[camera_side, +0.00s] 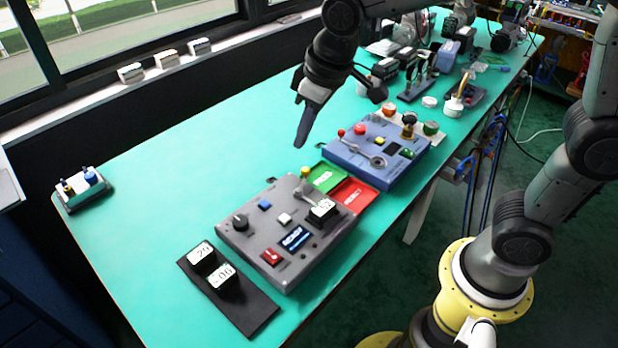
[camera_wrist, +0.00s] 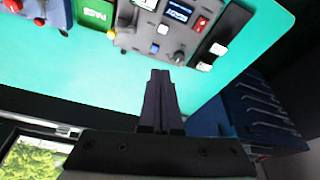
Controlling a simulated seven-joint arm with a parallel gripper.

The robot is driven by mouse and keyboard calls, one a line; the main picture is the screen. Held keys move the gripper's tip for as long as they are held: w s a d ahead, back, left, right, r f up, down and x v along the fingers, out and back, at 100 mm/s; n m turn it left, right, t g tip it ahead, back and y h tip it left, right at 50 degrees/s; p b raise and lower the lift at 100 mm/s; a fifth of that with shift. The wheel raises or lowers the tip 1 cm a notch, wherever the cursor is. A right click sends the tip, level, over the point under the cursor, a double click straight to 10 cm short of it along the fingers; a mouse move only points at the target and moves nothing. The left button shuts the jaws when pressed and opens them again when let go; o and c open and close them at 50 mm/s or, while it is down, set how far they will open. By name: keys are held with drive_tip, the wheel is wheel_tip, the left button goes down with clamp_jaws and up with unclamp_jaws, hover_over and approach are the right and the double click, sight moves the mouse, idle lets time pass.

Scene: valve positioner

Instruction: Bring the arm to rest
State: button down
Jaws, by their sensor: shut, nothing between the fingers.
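My gripper (camera_side: 306,128) is shut and empty, pointing down above the green table in the side view. It hangs behind the grey control box and clear of it. In the wrist view my gripper (camera_wrist: 160,75) shows its two dark fingers together, with bare table just beyond the tips. The grey control box (camera_side: 262,222) carries a dark knob (camera_side: 240,222), coloured buttons, a lever and displays. The grey box also shows at the top of the wrist view (camera_wrist: 145,42).
A blue control box (camera_side: 345,152) stands behind the grey one, with green (camera_side: 324,179) and red (camera_side: 352,197) plates between them. A black plate (camera_side: 252,312) with two number displays lies in front. Several devices crowd the far end. The table's left middle (camera_side: 150,170) is clear.

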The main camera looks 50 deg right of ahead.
drive_tip(key=s+d+r+m+t, duration=0.25)
drive_tip(key=s+d+r, duration=0.35)
drive_tip(key=s+d, duration=0.45)
drive_tip(key=s+f+h, duration=0.1)
drive_tip(key=s+f, duration=0.3)
drive_tip(key=s, duration=0.5)
drive_tip(key=shift+s+f+m, duration=0.25)
drive_tip(key=shift+m, duration=0.1)
